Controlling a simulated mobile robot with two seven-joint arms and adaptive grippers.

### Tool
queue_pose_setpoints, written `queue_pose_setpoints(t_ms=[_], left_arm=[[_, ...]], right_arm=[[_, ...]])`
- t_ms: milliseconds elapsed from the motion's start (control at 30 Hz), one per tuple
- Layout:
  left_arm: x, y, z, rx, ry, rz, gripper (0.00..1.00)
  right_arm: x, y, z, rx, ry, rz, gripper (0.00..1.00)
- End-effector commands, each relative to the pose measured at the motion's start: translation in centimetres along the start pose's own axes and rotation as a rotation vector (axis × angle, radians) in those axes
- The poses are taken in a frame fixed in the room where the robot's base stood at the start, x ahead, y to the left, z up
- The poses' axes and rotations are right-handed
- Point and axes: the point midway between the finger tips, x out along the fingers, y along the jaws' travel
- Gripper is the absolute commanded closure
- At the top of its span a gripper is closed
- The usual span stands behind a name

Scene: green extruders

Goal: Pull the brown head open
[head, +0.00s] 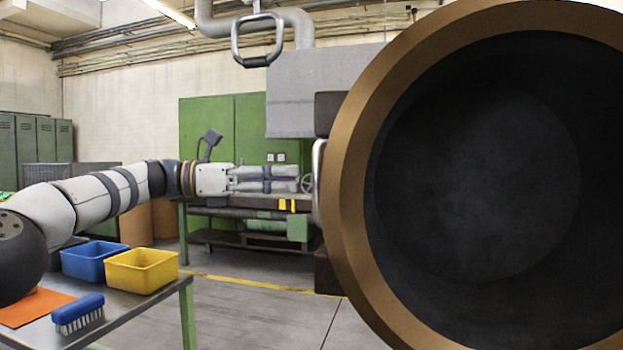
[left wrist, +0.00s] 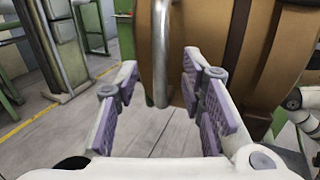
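The brown head (head: 345,170) is a big brown ring with a dark hollow inside, filling the right of the head view. A pale metal handle (head: 318,180) stands on its left edge. In the left wrist view the handle (left wrist: 161,60) is an upright curved bar in front of the brown surface (left wrist: 222,45). My left gripper (head: 298,179) reaches in from the left, level with the handle and just short of it. In the left wrist view the gripper (left wrist: 160,75) is open, with the bar in the gap between its fingers, apparently not touching. My right gripper is not in view.
A metal table (head: 150,312) at lower left holds a blue bin (head: 92,262), a yellow bin (head: 142,272), a blue brush (head: 78,314) and an orange sheet (head: 30,306). A grey loop (head: 257,62) hangs above. The floor (head: 260,318) between table and head is clear.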

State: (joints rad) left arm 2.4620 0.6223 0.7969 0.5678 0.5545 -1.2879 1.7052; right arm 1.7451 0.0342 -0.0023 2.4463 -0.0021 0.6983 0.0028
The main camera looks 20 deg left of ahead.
Motion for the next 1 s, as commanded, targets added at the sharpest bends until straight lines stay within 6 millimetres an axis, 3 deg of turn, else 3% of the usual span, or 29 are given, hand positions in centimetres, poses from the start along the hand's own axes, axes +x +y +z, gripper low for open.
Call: queue_pose_setpoints(t_ms=[100, 300, 767, 867, 967, 1000], left_arm=[[-2.9, 0.1, 0.0, 0.0, -0.001, 0.002, 0.64], [-5.3, 0.0, -0.1, 0.001, 0.002, 0.0, 0.64], [-5.3, 0.0, -0.3, 0.0, 0.006, -0.001, 0.64], [-2.9, 0.2, -3.1, 0.003, 0.065, 0.0, 0.64], [1.6, 0.1, -10.2, 0.033, 0.207, -0.002, 0.64], [3.4, -0.4, -13.9, 0.055, 0.278, -0.007, 0.64]], right_arm=[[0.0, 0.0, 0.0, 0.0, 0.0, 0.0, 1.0], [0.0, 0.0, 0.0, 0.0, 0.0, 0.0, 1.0], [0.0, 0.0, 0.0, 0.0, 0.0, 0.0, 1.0], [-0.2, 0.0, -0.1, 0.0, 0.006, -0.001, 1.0], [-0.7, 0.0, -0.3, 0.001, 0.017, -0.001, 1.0], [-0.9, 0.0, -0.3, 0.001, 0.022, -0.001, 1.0]])
